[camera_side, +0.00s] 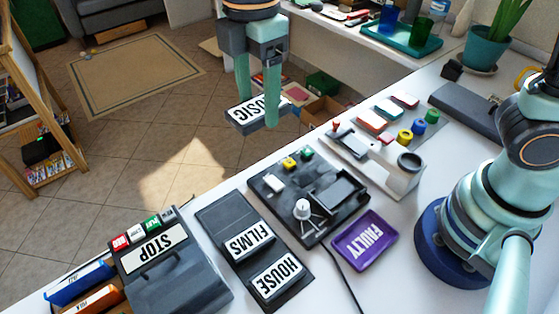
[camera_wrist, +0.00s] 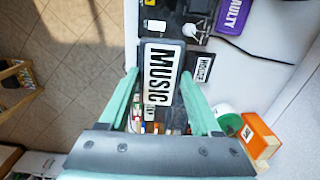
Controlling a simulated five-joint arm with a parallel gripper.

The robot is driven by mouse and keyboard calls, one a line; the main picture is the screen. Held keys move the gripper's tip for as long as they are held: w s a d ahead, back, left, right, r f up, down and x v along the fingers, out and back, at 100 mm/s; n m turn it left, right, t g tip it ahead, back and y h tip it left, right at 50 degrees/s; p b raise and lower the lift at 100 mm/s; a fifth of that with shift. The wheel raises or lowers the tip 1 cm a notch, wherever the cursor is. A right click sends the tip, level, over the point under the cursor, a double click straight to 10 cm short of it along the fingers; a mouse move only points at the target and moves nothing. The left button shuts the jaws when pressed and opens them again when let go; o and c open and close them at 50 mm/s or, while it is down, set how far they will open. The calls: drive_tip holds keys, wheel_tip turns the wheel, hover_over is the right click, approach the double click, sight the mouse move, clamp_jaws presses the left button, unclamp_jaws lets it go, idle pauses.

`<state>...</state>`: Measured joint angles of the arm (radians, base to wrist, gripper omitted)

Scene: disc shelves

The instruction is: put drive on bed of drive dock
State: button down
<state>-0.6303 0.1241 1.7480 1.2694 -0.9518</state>
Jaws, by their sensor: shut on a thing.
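My gripper (camera_side: 257,112) is shut on a drive (camera_side: 241,113) with a white label reading MUSIC. The side view shows it raised, with the floor behind it. In the wrist view the MUSIC drive (camera_wrist: 160,70) lies between my two fingers. The black device with a white knob, small coloured buttons and a recessed bed (camera_side: 338,192) looks like the drive dock (camera_side: 268,182). It stands on the white table, right of and below my gripper in the side view, and the bed looks empty. In the wrist view the dock is partly cut off at the top.
A dark rack (camera_side: 213,217) holds drives labelled FILMS (camera_side: 250,238) and HOUSE (camera_side: 277,275). A purple FAULTY tray (camera_side: 366,239) lies by the dock. A grey STOP box (camera_side: 180,283) stands front left. A cable runs along the table.

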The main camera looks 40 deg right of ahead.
hover_over(337, 193)
wheel_tip(337, 193, down, 20)
drive_tip(key=shift+d+f, duration=0.1)
drive_tip(key=shift+f, duration=0.05)
idle(0.6)
drive_tip(key=shift+c, duration=0.5)
unclamp_jaws()
drive_tip(key=shift+f, duration=0.15)
